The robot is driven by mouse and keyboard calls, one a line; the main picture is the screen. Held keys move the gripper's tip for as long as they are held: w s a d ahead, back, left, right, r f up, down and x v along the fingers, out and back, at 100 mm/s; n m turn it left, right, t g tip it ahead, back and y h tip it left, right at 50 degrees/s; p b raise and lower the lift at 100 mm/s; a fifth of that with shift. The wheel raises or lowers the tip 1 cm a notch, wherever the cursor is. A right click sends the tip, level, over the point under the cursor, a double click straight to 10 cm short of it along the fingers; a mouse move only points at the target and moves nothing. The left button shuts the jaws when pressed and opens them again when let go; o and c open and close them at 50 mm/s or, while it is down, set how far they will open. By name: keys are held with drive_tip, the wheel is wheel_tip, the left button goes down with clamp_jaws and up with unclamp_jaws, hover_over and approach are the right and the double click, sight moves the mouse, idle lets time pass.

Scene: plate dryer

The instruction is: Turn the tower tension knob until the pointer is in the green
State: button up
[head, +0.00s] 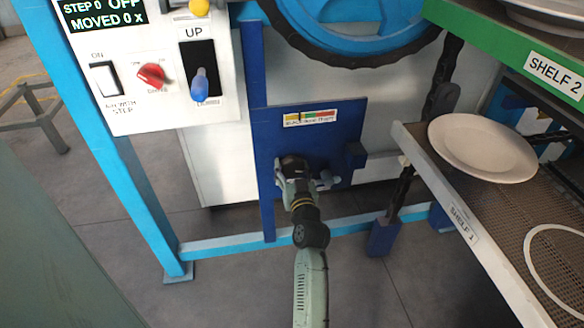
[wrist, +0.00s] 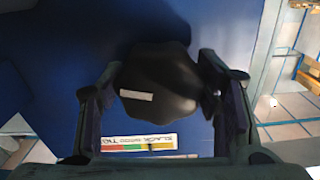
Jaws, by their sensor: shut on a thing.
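The tension knob (wrist: 160,85) is a dark, lobed knob with a white mark on its face, in the middle of the wrist view. My gripper (head: 296,178) is at the blue panel (head: 268,135), and its fingers stand on either side of the knob and are shut on it. In the head view my gripper hides most of the knob. The tension scale (head: 310,118) is a small label with yellow, green and red bands above the knob. It also shows upside down in the wrist view (wrist: 140,143). The pointer is too small to read surely.
A control box (head: 170,85) with a red knob and a blue lever is at upper left. A large blue wheel (head: 350,35) with a black rim is above the panel. Shelf 1 (head: 440,200), holding a white plate (head: 482,147), juts out at right. The floor below is clear.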

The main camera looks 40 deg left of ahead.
drive_tip(key=m+p, duration=0.1)
drive_tip(key=m, duration=0.2)
drive_tip(key=shift+m, duration=0.4)
drive_tip(key=o, duration=1.2)
drive_tip(key=shift+c, duration=0.2)
drive_tip(key=v, duration=1.2)
drive_tip(key=shift+r, duration=0.1)
